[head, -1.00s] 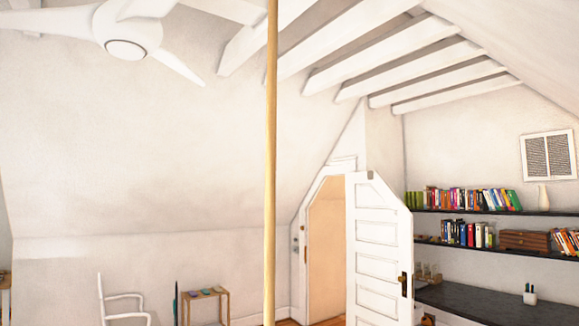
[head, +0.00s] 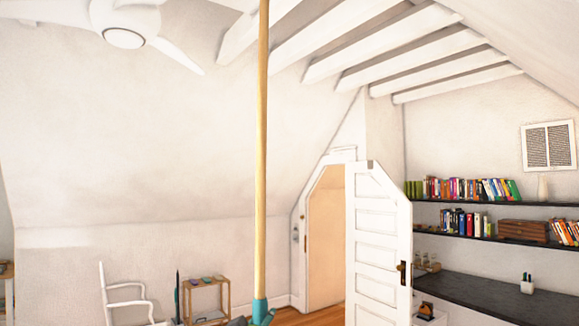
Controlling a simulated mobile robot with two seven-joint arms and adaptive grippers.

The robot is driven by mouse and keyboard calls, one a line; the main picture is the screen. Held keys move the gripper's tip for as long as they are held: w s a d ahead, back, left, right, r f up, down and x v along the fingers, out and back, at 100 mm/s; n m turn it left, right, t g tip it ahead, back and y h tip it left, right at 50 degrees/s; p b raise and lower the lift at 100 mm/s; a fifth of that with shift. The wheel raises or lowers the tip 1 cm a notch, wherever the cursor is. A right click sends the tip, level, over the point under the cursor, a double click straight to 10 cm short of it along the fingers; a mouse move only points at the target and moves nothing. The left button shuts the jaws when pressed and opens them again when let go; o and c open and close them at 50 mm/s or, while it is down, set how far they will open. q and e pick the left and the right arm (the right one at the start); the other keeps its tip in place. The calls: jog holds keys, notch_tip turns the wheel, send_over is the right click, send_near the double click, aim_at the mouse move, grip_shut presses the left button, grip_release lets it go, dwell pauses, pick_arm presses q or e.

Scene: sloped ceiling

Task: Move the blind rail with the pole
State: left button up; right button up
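A long, light wooden pole (head: 262,150) stands nearly upright close in front of me, running from the top edge down to the bottom of the head view. At its low end there is a teal piece (head: 261,309) around or against the wood, with a small dark grey part beside it on the left. These are cut off by the frame edge, and I cannot tell whether they belong to a gripper or to the pole. Neither gripper can be clearly made out. I cannot pick out a blind rail.
White beams (head: 350,50) cross the sloped ceiling. A white door (head: 379,245) stands open. Shelves with books (head: 470,189), a dark counter (head: 500,298), a chair (head: 125,295) and a small wooden table (head: 207,283) line the walls.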

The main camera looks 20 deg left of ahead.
pick_arm(q)
jog(key=shift+r, duration=0.3)
jog(key=w+a+r, duration=0.3)
jog(key=a+r, duration=0.1)
jog(key=r, duration=0.1)
jog(key=shift+w+a+r, duration=0.15)
jog(key=shift+a+r, duration=0.05)
dwell(0.6)
jog(key=w+a+r, duration=0.3)
jog(key=a+r, duration=0.1)
jog(key=r, duration=0.1)
jog(key=shift+w+a+r, duration=0.2)
dwell(0.9)
jog(key=shift+s+f, duration=0.15)
jog(key=shift+f, duration=0.2)
dwell(0.4)
jog(key=shift+f, duration=0.1)
dwell(0.5)
